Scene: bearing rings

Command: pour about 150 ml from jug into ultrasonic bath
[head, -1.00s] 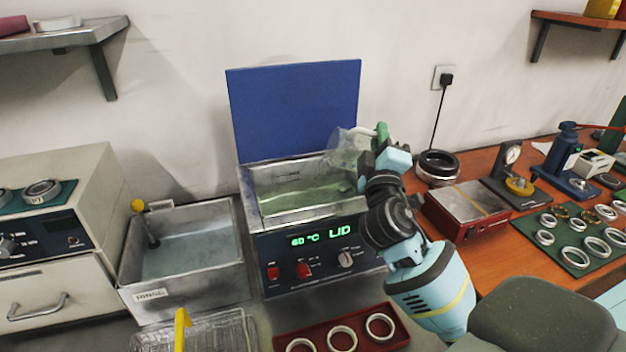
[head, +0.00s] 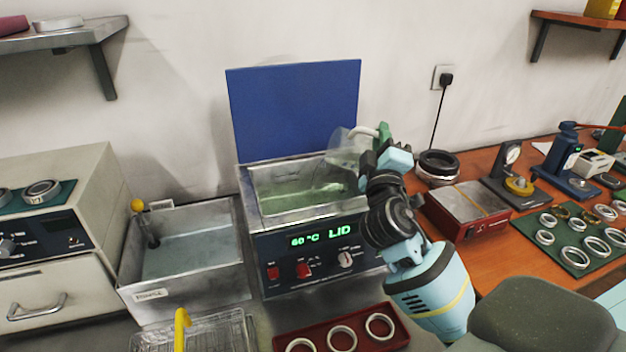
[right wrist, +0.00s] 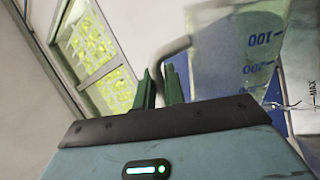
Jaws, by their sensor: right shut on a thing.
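The clear jug (head: 343,150) is over the back right of the ultrasonic bath (head: 283,218), tilted to the left. My right gripper (head: 381,138) is shut on its pale handle (head: 364,132). The right wrist view shows the handle (right wrist: 176,50) between the fingers (right wrist: 161,88) and the jug (right wrist: 228,50) with blue marks, "100" and "200", and MAX. The bath holds greenish liquid. Its display reads 60 °C and LID, and its blue lid (head: 295,110) stands upright behind. I cannot make out a stream, or the jug's liquid level. My left gripper is not in view.
A rinse tank (head: 135,280) with water stands left of the bath. A wire basket (head: 215,335) with a yellow handle and a red tray (head: 285,333) of rings lie in front. A red-sided box (head: 462,222) and gauges are on the right bench.

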